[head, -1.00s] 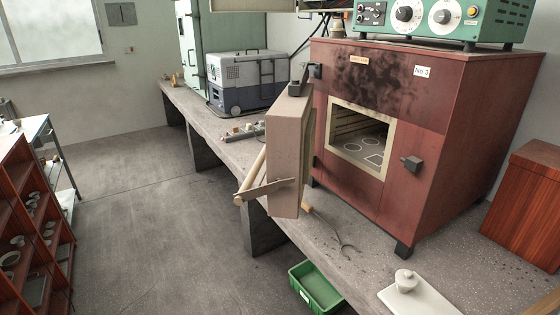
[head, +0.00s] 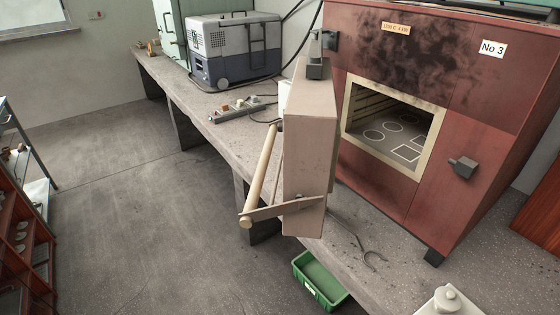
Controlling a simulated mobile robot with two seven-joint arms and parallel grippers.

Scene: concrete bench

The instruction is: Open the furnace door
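The red furnace (head: 395,195) stands on the concrete bench at the right. Its front opening (head: 385,140) is uncovered and shows a lit inside with ring marks on the floor. The furnace door (head: 308,150), a thick beige slab, stands swung wide open on its left-side hinge, seen nearly edge-on. A pale wooden bar handle (head: 262,175) is on the door's outer side, facing left. The latch block (head: 462,167) is on the furnace front right of the opening.
A grey cool box (head: 235,48) and a power strip (head: 235,110) are on the bench behind the door. A green crate (head: 320,280) is below the bench edge.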

